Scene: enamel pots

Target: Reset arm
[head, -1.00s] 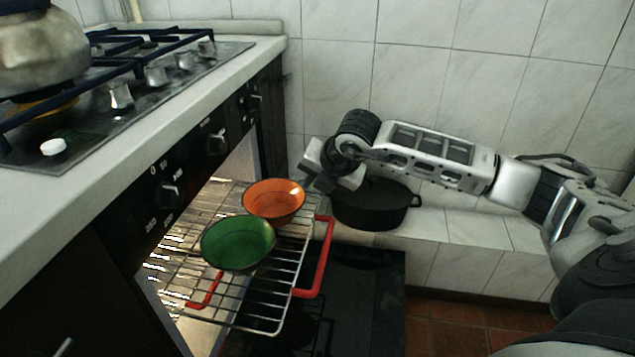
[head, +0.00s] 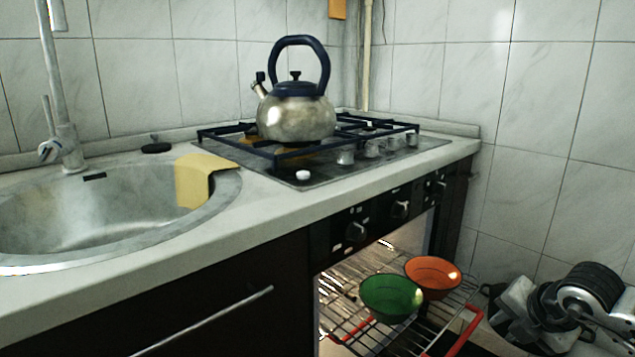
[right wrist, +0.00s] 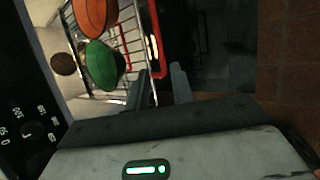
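My right gripper (head: 515,312) is at the lower right of the head view, to the right of the oven rack. In the right wrist view its two fingers (right wrist: 160,86) stand apart with nothing between them. A green bowl (head: 391,297) and an orange bowl (head: 433,276) sit side by side on the pulled-out wire rack (head: 352,327) with red handles. The right wrist view also shows the green bowl (right wrist: 103,65) and the orange bowl (right wrist: 92,15), both clear of the fingers. My left gripper is not in view.
A kettle (head: 296,112) stands on the gas hob (head: 350,160). A sink (head: 110,215) with a yellow cloth (head: 200,178) over its rim is on the left. The counter edge and oven front (head: 375,222) border the rack. A tiled wall (head: 530,130) stands behind the right arm.

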